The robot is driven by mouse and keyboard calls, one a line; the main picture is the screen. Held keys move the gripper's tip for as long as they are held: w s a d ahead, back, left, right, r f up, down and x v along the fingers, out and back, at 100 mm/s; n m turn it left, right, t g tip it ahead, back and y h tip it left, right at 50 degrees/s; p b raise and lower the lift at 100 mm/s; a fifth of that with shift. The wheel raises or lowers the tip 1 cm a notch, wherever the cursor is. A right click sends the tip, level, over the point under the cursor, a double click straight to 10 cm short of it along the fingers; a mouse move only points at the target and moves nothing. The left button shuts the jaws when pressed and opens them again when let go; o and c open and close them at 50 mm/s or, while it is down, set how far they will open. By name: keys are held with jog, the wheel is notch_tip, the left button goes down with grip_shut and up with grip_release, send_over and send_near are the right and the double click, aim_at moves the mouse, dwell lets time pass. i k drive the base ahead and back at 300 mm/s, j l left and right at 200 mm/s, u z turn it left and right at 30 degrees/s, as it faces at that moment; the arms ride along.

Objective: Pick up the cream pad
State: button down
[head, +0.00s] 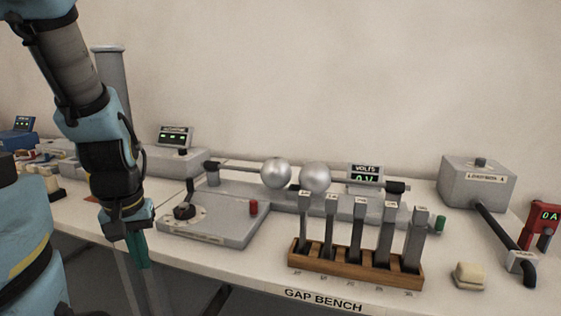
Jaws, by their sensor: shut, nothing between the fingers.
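The cream pad (468,276) is a small rounded block. It lies on the white bench top near the front edge at the right, to the right of the wooden rack. My gripper (138,252) is at the left of the view, pointing down in front of the bench's front edge. Its greenish fingers are shut with nothing held. It is far to the left of the cream pad and apart from it.
A wooden rack (350,265) with several upright grey gauges stands left of the pad. Behind are two silver spheres (296,176) on a grey base. A grey box (478,184) with a black cable and a red meter (543,218) stand at the right. Bench space around the pad is clear.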

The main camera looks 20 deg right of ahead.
aim_at(468, 275)
jog(key=l+z, duration=0.3)
jog(key=k+l+z, duration=0.1)
jog(key=l+z, duration=0.4)
jog(key=z, duration=0.25)
jog(key=l+z, duration=0.2)
jog(key=z, duration=0.25)
jog(key=l+z, duration=0.2)
jog(key=z, duration=0.3)
jog(key=i+l+z, duration=0.25)
jog(key=l, duration=0.15)
jog(key=l+u, duration=0.2)
jog(key=u, duration=0.25)
jog(key=l+u, duration=0.2)
jog(key=u, duration=0.25)
jog(key=l+u, duration=0.25)
jog(key=u, duration=0.2)
jog(key=l+u, duration=0.2)
jog(key=u, duration=0.25)
jog(key=k+l+u, duration=0.1)
jog(key=u, duration=0.4)
jog(key=k+l+u, duration=0.15)
jog(key=u, duration=0.3)
jog(key=i+j+u, duration=0.1)
jog(key=i+j, duration=0.2)
jog(key=i, duration=0.05)
